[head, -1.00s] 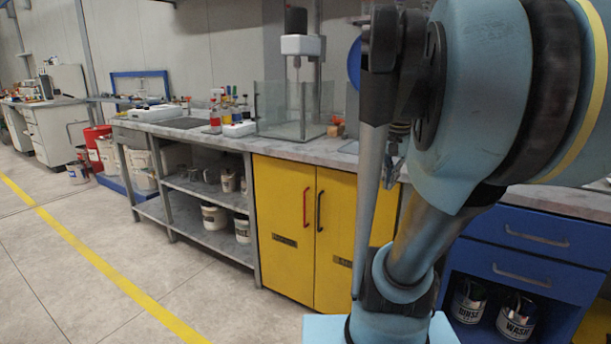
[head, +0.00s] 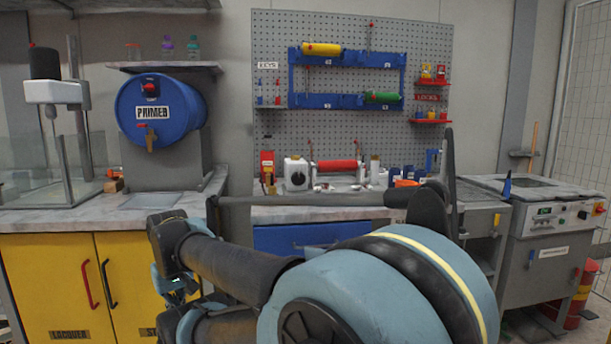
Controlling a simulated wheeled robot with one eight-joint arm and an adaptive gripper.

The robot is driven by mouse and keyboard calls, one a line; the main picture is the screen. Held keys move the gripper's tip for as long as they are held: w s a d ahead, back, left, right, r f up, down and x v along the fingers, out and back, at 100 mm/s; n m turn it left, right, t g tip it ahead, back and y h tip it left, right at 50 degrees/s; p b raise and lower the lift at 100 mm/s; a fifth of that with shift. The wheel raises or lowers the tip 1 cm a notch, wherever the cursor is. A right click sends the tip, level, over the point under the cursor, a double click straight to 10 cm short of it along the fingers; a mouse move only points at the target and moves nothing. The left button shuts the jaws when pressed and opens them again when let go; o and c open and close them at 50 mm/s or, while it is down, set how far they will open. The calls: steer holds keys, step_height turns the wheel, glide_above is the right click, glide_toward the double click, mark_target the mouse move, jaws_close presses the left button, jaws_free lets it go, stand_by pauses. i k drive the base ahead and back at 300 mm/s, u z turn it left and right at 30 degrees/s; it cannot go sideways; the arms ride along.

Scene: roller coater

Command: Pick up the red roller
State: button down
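I cannot make out my gripper's fingers; the far end of the arm is hidden or out of the picture.
A yellow roller (head: 321,49) and a green roller (head: 382,97) hang on a blue rack (head: 347,102). A grey machine (head: 545,225) stands right. Yellow cabinets (head: 60,285) are at left.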

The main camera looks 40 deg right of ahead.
mark_target(325, 165)
steer(key=z, duration=1.4)
steer(key=k, duration=0.95)
steer(key=z, duration=0.2)
steer(key=i, duration=0.85)
steer(key=z, duration=0.05)
